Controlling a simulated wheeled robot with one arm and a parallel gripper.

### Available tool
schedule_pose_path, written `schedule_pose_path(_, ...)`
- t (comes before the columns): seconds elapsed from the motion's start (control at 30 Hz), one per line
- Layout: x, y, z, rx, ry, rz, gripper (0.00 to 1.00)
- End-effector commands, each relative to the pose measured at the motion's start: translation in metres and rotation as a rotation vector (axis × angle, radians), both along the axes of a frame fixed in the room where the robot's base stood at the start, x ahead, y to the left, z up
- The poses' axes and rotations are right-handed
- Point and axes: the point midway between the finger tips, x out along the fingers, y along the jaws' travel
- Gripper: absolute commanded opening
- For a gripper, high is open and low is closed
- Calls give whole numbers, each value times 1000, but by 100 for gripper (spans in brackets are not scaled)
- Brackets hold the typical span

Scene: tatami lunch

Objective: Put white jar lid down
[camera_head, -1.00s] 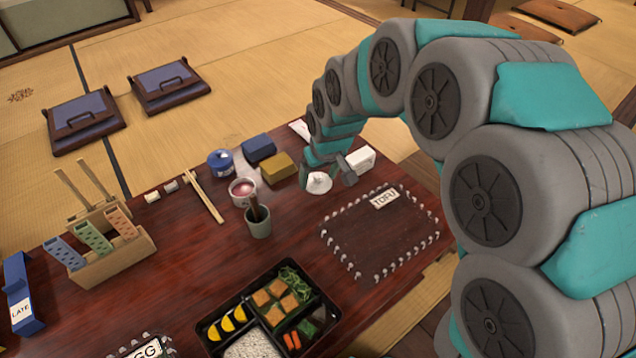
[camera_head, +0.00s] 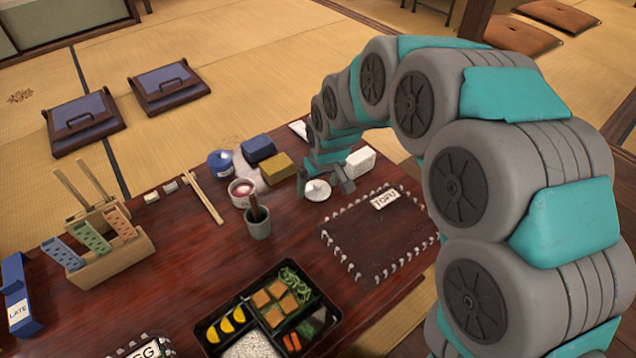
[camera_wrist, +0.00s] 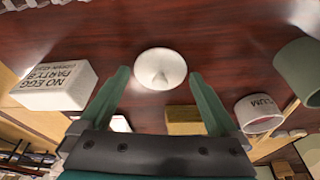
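The white jar lid (camera_head: 317,191) is a round white disc with a small knob on top. It lies knob up on the dark red table, left of the TOFU mat. In the wrist view the lid (camera_wrist: 160,69) sits between and slightly beyond my fingertips, with a gap on both sides. My gripper (camera_head: 325,187) is open and low over the table around the lid. In the wrist view my gripper (camera_wrist: 159,74) shows both green fingers spread and empty. An open jar with pink contents (camera_head: 242,192) stands to the left; its label ends in "UM" in the wrist view (camera_wrist: 258,122).
A white lettered box (camera_head: 361,161) is close right of my gripper. A yellow block (camera_head: 278,168), a blue block (camera_head: 258,149) and a blue jar (camera_head: 220,164) stand behind left. A grey-green cup (camera_head: 258,228) is in front left. The TOFU mat (camera_head: 375,235) is empty.

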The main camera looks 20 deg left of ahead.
Motion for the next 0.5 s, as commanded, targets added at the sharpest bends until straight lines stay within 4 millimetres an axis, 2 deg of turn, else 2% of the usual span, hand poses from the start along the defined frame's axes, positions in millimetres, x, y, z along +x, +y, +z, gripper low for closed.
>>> schedule_pose_path(0.3,0,0,1,0,0,0,100)
schedule_pose_path(0.5,-1,-2,16,3,-2,0,100)
